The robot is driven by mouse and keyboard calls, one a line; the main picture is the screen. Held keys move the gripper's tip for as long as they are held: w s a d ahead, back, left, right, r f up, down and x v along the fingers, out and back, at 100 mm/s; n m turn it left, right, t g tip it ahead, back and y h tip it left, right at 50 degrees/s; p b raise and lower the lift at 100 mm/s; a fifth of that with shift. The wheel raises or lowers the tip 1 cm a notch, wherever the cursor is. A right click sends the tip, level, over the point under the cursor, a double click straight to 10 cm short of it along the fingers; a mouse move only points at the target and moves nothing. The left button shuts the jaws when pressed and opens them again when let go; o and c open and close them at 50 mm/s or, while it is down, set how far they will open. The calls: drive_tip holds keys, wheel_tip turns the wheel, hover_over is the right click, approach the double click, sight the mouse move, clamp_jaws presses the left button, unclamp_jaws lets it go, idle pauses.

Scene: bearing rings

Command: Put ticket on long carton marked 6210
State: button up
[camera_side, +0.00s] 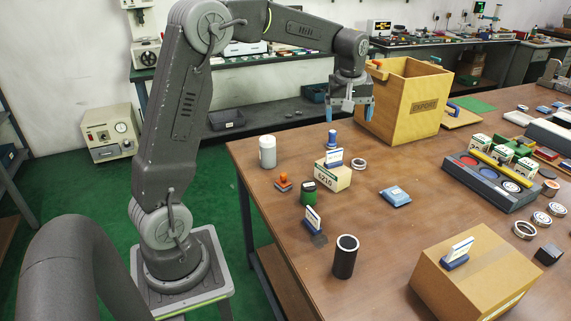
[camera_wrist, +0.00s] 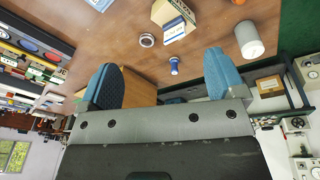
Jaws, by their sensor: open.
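The long carton (camera_side: 335,180) is tan and marked 6210. It lies on the table's left part and shows partly at the top of the wrist view (camera_wrist: 160,14). A white ticket with a blue base (camera_side: 333,158) appears to stand upright on its top, toward the far side; it also shows in the wrist view (camera_wrist: 175,29). My gripper (camera_side: 351,108) is open and empty, above the table's far edge and apart from the tickets.
A tall tan box (camera_side: 405,100) stands just right of my gripper. Near the long carton are a white cylinder (camera_side: 267,151), a blue peg-like piece (camera_side: 332,139), a metal ring (camera_side: 359,164), a green piece (camera_side: 308,192) and a blue-white packet (camera_side: 395,196). A black tube (camera_side: 345,256) stands nearer.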

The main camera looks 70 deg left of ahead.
drive_tip(key=s+d+r+m+t, duration=0.1)
drive_tip(key=s+d+r+m, duration=0.2)
drive_tip(key=s+d, duration=0.35)
drive_tip(key=s+d+r+m+t, duration=0.1)
drive_tip(key=s+d+r+m, duration=0.1)
drive_tip(key=s+d+m, duration=0.4)
drive_tip(key=s+d+f+m+t, duration=0.1)
drive_tip(key=s+d+f+m, duration=0.1)
drive_tip(key=s, duration=0.4)
drive_tip(key=s+d+f+m+t+h, duration=0.1)
drive_tip(key=s+d+f, duration=0.1)
drive_tip(key=s, duration=0.5)
drive_tip(key=shift+s+d+m, duration=0.15)
drive_tip(key=shift+d+m, duration=0.1)
drive_tip(key=shift+m, duration=0.15)
